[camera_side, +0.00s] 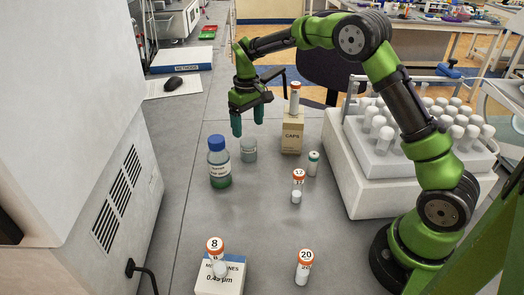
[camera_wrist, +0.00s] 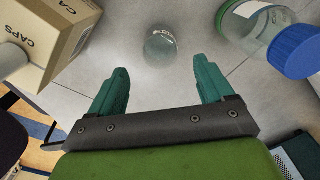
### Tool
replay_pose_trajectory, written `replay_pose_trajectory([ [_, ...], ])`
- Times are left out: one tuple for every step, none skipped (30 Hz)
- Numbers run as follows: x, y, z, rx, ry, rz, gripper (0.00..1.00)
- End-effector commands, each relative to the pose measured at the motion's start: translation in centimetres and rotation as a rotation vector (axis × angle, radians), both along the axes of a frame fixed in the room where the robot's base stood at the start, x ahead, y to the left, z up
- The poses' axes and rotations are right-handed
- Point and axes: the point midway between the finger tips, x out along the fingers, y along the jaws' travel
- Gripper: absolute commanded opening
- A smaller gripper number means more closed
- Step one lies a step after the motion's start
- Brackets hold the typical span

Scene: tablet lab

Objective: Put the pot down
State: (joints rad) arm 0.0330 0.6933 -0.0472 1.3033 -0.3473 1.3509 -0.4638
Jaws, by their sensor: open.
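The pot (camera_side: 249,149) looks like a small clear glass jar with a pale label. It stands on the grey bench between the blue-capped bottle and the CAPS box. In the wrist view the pot (camera_wrist: 160,46) shows just beyond my fingertips, midway between them across the picture. My gripper (camera_side: 248,122) is open, with teal fingers pointing down above the pot in the side view. In the wrist view my gripper (camera_wrist: 164,78) has a wide empty gap between its fingers. Nothing is held.
A blue-capped bottle (camera_side: 219,163) stands close left of the pot. The CAPS box (camera_side: 292,136) stands to the right, with an orange-capped vial (camera_side: 295,98) on top. Several vials, a white rack (camera_side: 360,160) and a labelled box (camera_side: 221,275) stand nearer. Bench between them is clear.

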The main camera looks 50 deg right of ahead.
Motion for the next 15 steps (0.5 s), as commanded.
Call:
replay_pose_trajectory([
  [0.1,0.0,0.8,0.0,-0.003,0.0,0.81],
  [0.1,0.0,1.2,0.0,-0.003,0.001,0.81],
  [0.0,0.0,1.6,0.0,-0.001,0.001,0.81],
  [0.0,0.0,1.9,0.0,-0.002,0.001,0.81],
  [0.0,0.0,2.1,0.0,-0.001,0.001,0.81],
  [0.0,0.0,2.4,0.0,-0.002,0.0,0.81],
  [-0.1,0.1,2.8,0.001,-0.005,-0.002,0.81],
  [-0.3,0.1,3.2,0.003,-0.011,-0.004,0.81],
  [-0.7,0.3,3.9,0.007,-0.023,-0.009,0.81],
  [-1.0,0.4,4.6,0.011,-0.035,-0.015,0.81],
  [-1.5,0.6,5.5,0.016,-0.05,-0.022,0.81],
  [-2.4,0.9,6.7,0.024,-0.073,-0.033,0.81],
  [-3.1,1.2,7.7,0.032,-0.094,-0.044,0.81],
  [-4.0,1.4,8.8,0.04,-0.116,-0.054,0.81],
  [-5.4,1.9,10.1,0.053,-0.146,-0.071,0.81],
])
